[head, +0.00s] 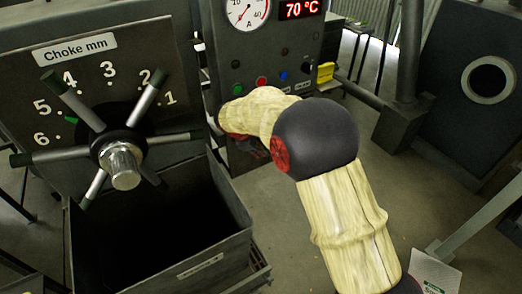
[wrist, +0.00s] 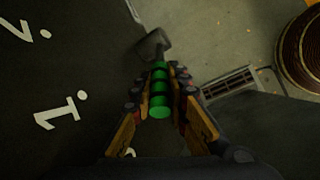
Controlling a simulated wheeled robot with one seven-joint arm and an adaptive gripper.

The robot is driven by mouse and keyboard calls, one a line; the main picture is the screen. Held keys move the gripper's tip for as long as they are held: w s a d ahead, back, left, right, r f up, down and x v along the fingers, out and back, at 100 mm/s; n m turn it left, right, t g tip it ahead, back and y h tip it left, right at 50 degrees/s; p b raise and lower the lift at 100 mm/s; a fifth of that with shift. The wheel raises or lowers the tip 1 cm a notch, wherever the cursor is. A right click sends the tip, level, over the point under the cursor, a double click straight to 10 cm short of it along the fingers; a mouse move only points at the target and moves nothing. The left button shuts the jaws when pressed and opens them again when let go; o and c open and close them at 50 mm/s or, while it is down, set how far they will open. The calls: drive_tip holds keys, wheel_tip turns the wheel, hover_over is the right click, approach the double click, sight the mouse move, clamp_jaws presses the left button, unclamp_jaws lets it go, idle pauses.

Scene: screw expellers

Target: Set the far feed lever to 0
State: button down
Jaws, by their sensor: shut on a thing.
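In the wrist view, my gripper (wrist: 158,82) has its two orange-and-black fingers closed on either side of the green-banded grip of the feed lever (wrist: 160,111). A grey end piece (wrist: 152,45) shows just beyond the fingertips. A dark scale plate (wrist: 75,65) lies to the left with a white 1 and 2; part of another white mark shows at the bottom edge. I cannot read a 0 or tell exactly where the lever stands on the scale.
In the head view, the choke handwheel (head: 122,160) with several spokes stands at the left, above an open dark bin (head: 205,256). The control panel (head: 262,55) has a gauge, a red 70 °C display and buttons. Another machine (head: 490,80) stands at the right.

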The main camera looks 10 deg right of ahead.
drive_tip(key=shift+f, duration=0.1)
drive_tip(key=c, duration=2)
unclamp_jaws()
drive_tip(key=v, duration=1.2)
